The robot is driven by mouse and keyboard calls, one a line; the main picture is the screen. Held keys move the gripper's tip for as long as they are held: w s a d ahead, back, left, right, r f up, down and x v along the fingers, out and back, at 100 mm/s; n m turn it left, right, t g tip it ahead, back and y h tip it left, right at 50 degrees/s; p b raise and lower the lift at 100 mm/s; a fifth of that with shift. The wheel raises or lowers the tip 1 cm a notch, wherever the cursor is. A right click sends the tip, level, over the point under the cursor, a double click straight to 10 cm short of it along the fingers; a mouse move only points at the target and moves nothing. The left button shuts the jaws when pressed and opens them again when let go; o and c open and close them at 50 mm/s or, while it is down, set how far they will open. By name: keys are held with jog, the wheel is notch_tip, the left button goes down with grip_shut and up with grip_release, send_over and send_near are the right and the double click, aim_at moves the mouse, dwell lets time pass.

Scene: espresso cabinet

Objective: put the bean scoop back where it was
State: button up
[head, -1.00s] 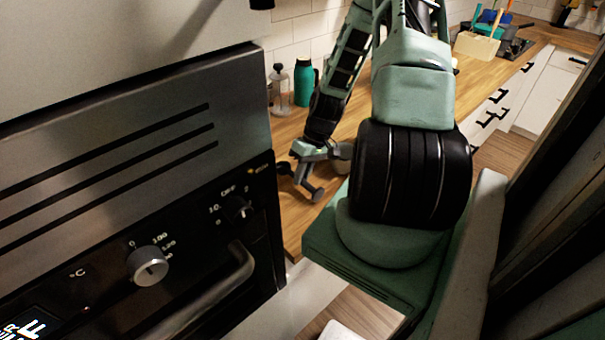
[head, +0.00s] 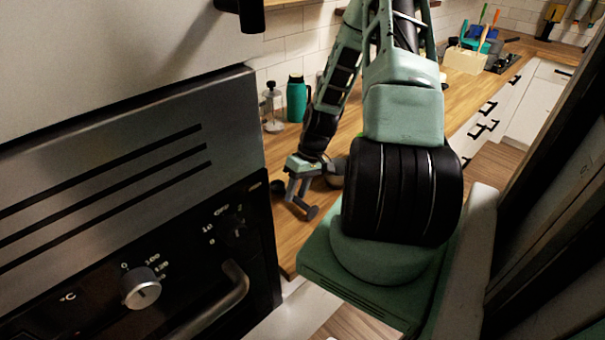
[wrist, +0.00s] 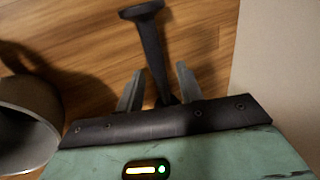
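The bean scoop, as I take it, is the long black piece with a flared end (wrist: 150,40) in the wrist view. Its shaft runs down between the two fingers of my gripper (wrist: 159,72). A gap shows between the shaft and each fingertip, so the fingers look open around it. In the head view my gripper (head: 301,200) is low over the wooden counter, beside the oven's edge. Whether the scoop rests on the counter is hard to tell.
A grey round cup or canister (wrist: 25,120) stands left of my gripper in the wrist view. A pale panel (wrist: 280,55) is close on the right. On the wooden counter (head: 345,133) stand a teal bottle (head: 297,102) and a clear dispenser (head: 273,110). The oven (head: 140,220) fills the left.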

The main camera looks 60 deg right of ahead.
jog(key=b+v, duration=0.2)
jog(key=v, duration=0.9)
jog(key=shift+r, duration=0.25)
jog(key=shift+s+d, duration=0.1)
